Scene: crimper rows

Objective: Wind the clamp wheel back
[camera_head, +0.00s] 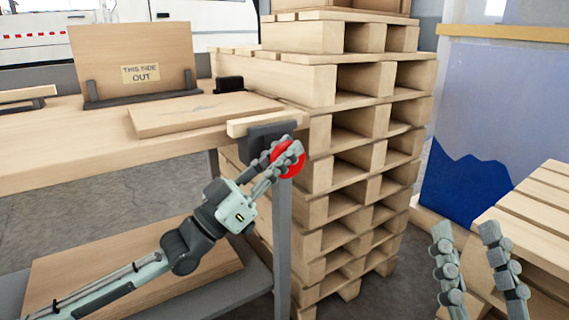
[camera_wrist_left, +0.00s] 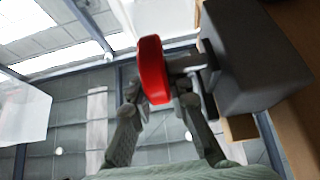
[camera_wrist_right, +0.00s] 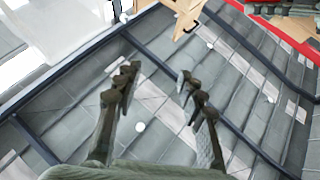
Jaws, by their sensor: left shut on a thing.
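The red clamp wheel (camera_head: 287,159) is at the front right end of the workbench, below a dark clamp block (camera_head: 272,131). My left gripper (camera_head: 288,150) is shut on the wheel, its fingers crossing its face. In the left wrist view the wheel (camera_wrist_left: 153,70) shows between the fingertips, next to the grey clamp body (camera_wrist_left: 255,65). A pale wooden bar (camera_head: 265,122) lies above the clamp block, beside a flat board (camera_head: 195,113) on the bench. My right gripper (camera_head: 468,235) is open and empty at the lower right, far from the wheel; its spread fingers also show in the right wrist view (camera_wrist_right: 158,85).
A tall pallet stack (camera_head: 335,150) stands right behind the wheel. A panel marked "THIS SIDE OUT" (camera_head: 133,55) stands in a dark holder (camera_head: 142,99) on the bench (camera_head: 60,145). A slatted wooden pallet (camera_head: 530,205) is beside my right gripper.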

